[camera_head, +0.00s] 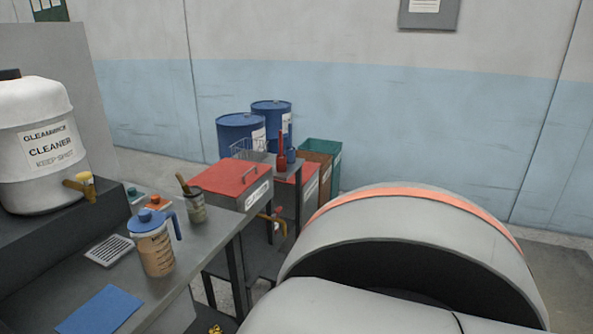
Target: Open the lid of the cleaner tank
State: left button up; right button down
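The white cleaner tank (37,150) stands at the left on a dark raised block. Its label reads GLEAMROCK CLEANER, KEEP SHUT. A dark cap (10,74) shows on its top, cut by the left picture edge; I cannot tell whether it is shut. Neither of my grippers is in view.
On the grey bench stand a jug with a blue lid (153,250) and a jar with a brush (194,207). A blue cloth (101,310) and a drain grate (109,250) lie there. Blue drums (240,135) and a green bin (325,153) stand behind. A large grey rounded form hides the lower right.

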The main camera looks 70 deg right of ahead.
aim_at(229, 177)
jog(key=z, duration=1.8)
jog(key=i+l, duration=0.2)
jog(key=l, duration=0.15)
jog(key=i+l, duration=0.2)
jog(key=l, duration=0.15)
jog(key=i+l, duration=0.2)
jog(key=l, duration=0.15)
jog(key=i+l, duration=0.15)
jog(key=l, duration=0.25)
jog(key=i+l+u, duration=0.1)
jog(key=l, duration=0.25)
jog(key=i, duration=0.1)
